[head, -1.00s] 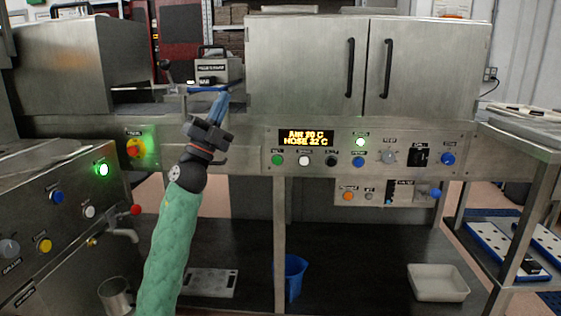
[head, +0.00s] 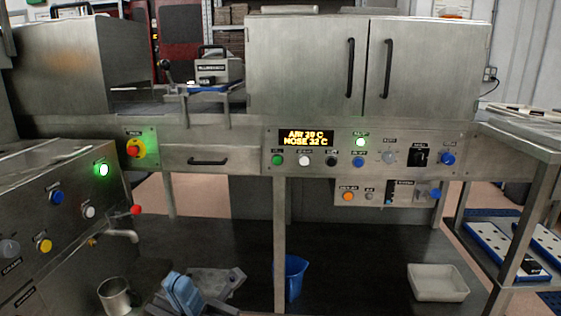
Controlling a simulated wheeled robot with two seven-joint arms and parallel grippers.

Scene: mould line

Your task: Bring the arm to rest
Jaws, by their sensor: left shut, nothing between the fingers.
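My left gripper (head: 176,284) shows at the bottom edge of the head view, left of the middle. Its blue fingers are shut with nothing between them. The rest of my left arm is below the picture. The gripper is low, in front of the dark lower shelf, and covers part of a grey plate (head: 228,281) there. It appears apart from the machine's front panel. My right gripper is not in view.
A steel cup (head: 116,297) stands left of the gripper, near a panel with knobs and a tap (head: 122,234). A blue bucket (head: 295,276) and a white tray (head: 437,282) are on the shelf. A steel post (head: 280,240) stands right of the gripper.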

